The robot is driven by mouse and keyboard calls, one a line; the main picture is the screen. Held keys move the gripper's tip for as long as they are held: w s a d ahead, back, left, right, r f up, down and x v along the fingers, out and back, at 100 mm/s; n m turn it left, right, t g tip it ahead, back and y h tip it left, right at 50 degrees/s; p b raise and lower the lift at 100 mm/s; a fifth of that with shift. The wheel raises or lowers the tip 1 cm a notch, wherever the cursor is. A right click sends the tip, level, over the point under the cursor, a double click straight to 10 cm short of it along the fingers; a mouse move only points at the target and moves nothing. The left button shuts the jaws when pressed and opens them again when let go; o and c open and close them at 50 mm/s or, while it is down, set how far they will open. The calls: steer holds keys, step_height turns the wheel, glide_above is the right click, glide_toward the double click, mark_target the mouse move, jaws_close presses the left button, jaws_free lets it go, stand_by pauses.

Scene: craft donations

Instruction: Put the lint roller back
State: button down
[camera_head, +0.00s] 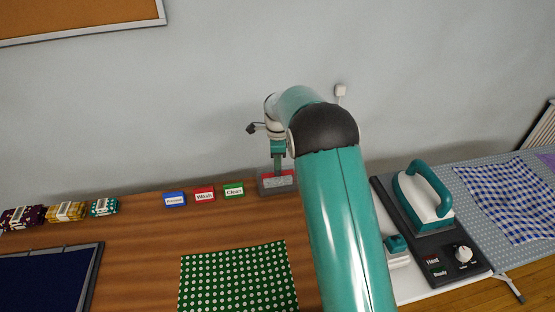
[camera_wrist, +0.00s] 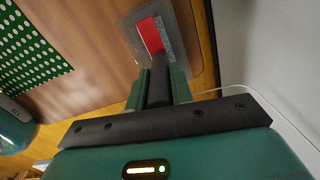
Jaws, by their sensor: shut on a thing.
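My gripper (camera_head: 278,162) reaches down at the back of the wooden table, over a shallow grey tray (camera_head: 264,187). In the wrist view its two green fingers (camera_wrist: 161,86) are shut on the dark handle of the lint roller (camera_wrist: 159,68). The handle runs from between the fingers toward the tray (camera_wrist: 186,14), which also shows there. A red patch and a grey speckled strip lie within the tray's outline. I cannot tell whether the roller touches the tray floor. My arm hides part of the table to the right.
Blue, red and green label blocks (camera_head: 204,195) stand left of the tray. A green dotted cloth (camera_head: 238,281) lies in front. Folded fabrics (camera_head: 66,212) and a dark blue mat (camera_head: 45,281) are at left. An iron (camera_head: 423,197) stands at right. The wall is close behind.

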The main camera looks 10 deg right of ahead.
steer(key=shift+f, duration=0.4)
steer(key=c, duration=1.2)
jaws_free()
steer(key=shift+c, duration=0.2)
step_height(320, 180, up, 13)
steer(key=s+r+n+t, duration=0.1)
steer(key=s+r+n, duration=0.4)
steer(key=s+r, duration=0.3)
steer(key=s+r+n+t, duration=0.2)
steer(key=s+r+n, duration=0.35)
steer(key=s, duration=0.55)
steer(key=s+f+n+t, duration=0.2)
steer(key=s+n, duration=0.7)
steer(key=s, duration=1.1)
steer(key=shift+f+t, duration=0.3)
steer(key=shift+f, duration=0.35)
